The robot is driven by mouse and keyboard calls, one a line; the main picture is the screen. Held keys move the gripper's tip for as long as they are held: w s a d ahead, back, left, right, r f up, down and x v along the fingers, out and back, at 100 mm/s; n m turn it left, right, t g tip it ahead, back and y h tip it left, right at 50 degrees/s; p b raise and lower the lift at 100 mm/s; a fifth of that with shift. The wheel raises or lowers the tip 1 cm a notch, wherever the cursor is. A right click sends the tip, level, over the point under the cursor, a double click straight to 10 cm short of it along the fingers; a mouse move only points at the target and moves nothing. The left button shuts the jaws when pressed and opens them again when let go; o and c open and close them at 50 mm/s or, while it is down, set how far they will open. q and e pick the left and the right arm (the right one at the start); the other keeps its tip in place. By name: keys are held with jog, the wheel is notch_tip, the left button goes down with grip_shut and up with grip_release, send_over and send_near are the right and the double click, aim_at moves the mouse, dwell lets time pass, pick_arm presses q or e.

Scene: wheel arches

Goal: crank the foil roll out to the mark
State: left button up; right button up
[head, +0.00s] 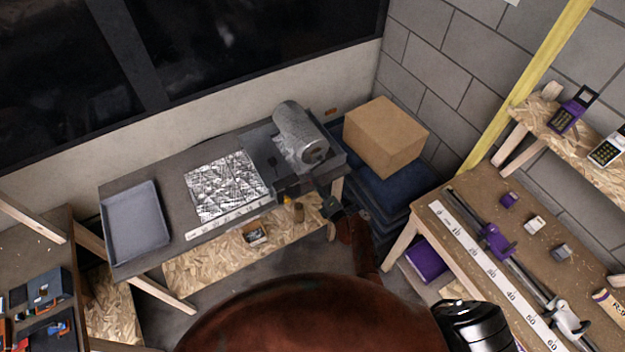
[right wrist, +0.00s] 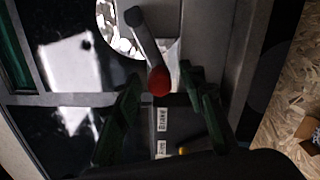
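The foil roll (head: 298,130) sits in a grey dispenser at the right end of the grey bench. A crinkled foil sheet (head: 222,185) lies flat to its left, behind a white scale strip (head: 225,222); its mark is too small to read. In the right wrist view, a crank arm (right wrist: 146,38) ends in a red knob (right wrist: 159,80). My right gripper (right wrist: 160,84) is open, its dark green fingers on either side of the knob, with gaps visible. In the head view this gripper (head: 335,207) is at the bench's front right corner. My left gripper is out of view.
A label reading BRAKE (right wrist: 162,120) is below the knob. A grey tray (head: 137,222) lies at the bench's left end. A cardboard box (head: 385,137) on dark blue stacked containers stands right of the dispenser. A second bench (head: 440,220) with a long ruler is at right.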

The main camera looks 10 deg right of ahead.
jog(key=v, duration=0.6)
jog(key=shift+s, duration=0.1)
dwell(0.3)
jog(key=s+d+f+n+g+h+b, duration=0.1)
jog(key=s+f+n+g+b, duration=0.2)
jog(key=s+f+n, duration=0.75)
jog(key=s+d+f+n+g+b, duration=0.1)
jog(key=s+f+n+g+b, duration=0.2)
jog(key=s+f, duration=0.85)
jog(key=s+d+f+n+g+h+b, duration=0.15)
jog(key=s+f+n+g, duration=0.45)
jog(key=f, duration=1.1)
jog(key=s+d+f+n+g+h+b, duration=0.1)
jog(key=s+d+f+n, duration=0.3)
jog(key=s+n, duration=0.5)
jog(key=s+d+f+n+g+h+b, duration=0.1)
jog(key=s+d+f+n+b, duration=0.3)
jog(key=s+f+n, duration=0.4)
jog(key=s+d+f+n+g+h+b, duration=0.1)
jog(key=s+d+f+n+g+b, duration=0.1)
jog(key=s+f+n, duration=0.5)
jog(key=s+d+n+b, duration=0.1)
jog(key=s+d+n, duration=0.1)
jog(key=s+n, duration=0.3)
jog(key=shift+s, duration=1.75)
